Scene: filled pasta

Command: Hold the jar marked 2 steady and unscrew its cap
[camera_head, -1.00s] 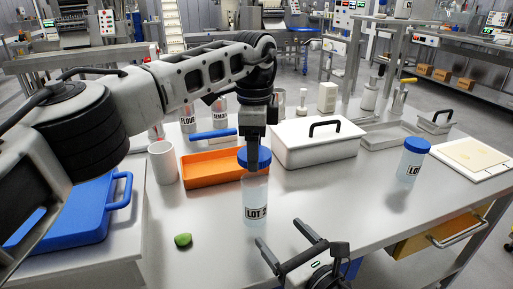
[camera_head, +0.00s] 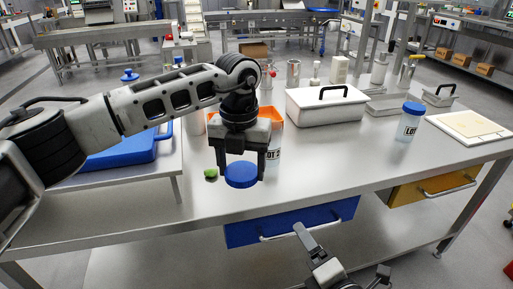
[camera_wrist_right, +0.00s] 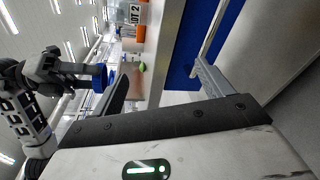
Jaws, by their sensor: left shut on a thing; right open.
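The clear jar marked LOT 2 (camera_head: 274,155) stands upright on the steel table, partly hidden behind my left gripper. Its label also shows at the top of the right wrist view (camera_wrist_right: 134,13). Its mouth is hidden by the gripper. A blue cap (camera_head: 241,176) is held between the fingers of my left gripper (camera_head: 241,170), in front of and left of the jar, apart from it. The cap also shows in the right wrist view (camera_wrist_right: 100,78). My right gripper (camera_head: 343,252) is open and empty, low in front of the table.
A second jar (camera_head: 409,124) with a blue cap stands at the right. A white lidded box (camera_head: 325,113), an orange tray (camera_head: 268,115) and a green piece (camera_head: 211,174) are on the table. A blue drawer (camera_head: 290,222) and a yellow drawer (camera_head: 430,187) are at the front.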

